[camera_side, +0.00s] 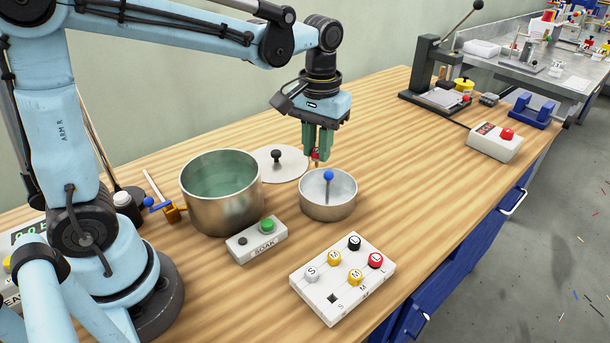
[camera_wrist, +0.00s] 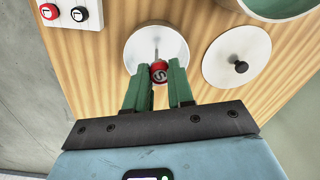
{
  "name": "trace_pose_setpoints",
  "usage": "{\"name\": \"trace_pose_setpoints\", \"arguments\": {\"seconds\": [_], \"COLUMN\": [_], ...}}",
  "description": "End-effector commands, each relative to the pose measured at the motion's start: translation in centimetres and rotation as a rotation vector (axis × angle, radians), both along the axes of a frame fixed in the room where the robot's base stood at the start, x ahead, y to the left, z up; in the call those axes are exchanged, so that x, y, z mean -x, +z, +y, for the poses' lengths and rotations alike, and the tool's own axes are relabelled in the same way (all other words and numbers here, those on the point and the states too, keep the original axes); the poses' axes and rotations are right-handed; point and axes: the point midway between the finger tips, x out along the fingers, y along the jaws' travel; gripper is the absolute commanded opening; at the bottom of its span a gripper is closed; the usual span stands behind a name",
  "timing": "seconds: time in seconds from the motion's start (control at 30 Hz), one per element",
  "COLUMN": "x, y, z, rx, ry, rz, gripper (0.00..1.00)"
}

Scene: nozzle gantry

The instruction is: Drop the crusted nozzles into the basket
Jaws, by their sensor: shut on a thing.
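My gripper (camera_side: 318,149) is shut on a red nozzle (camera_side: 315,156), held above the table behind the small metal basket. In the wrist view the nozzle (camera_wrist: 158,71) shows an S between the green fingers, overlapping the basket's rim (camera_wrist: 135,50). The basket (camera_side: 326,210) is a round bowl with an upright, blue-knobbed stem; I see no nozzle in it. A white nozzle block (camera_side: 314,298) at the front holds a white S, two yellow M, a black L and a red L (camera_side: 375,261). One front hole is empty. I cannot make out crust on any nozzle.
A large metal pot (camera_side: 222,208) with greenish liquid stands left of the basket. Its lid (camera_side: 291,165) lies behind the basket. A SOAK button box (camera_side: 257,240) sits in front of the pot. A lever press (camera_side: 431,80) stands far right. The table right of the basket is clear.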

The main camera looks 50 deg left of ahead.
Motion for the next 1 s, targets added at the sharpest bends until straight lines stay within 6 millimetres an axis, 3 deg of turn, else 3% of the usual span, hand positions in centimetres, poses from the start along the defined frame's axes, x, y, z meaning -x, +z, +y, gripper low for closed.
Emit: {"name": "trace_pose_setpoints", "arguments": {"seconds": [0.5, 1.0], "x": [0.0, 0.1], "y": [-4.2, -4.9], "z": [-0.1, -0.1], "rx": [0.000, 0.000], "ry": [-0.001, -0.001], "rz": [0.000, 0.000], "gripper": [0.00, 0.00]}}
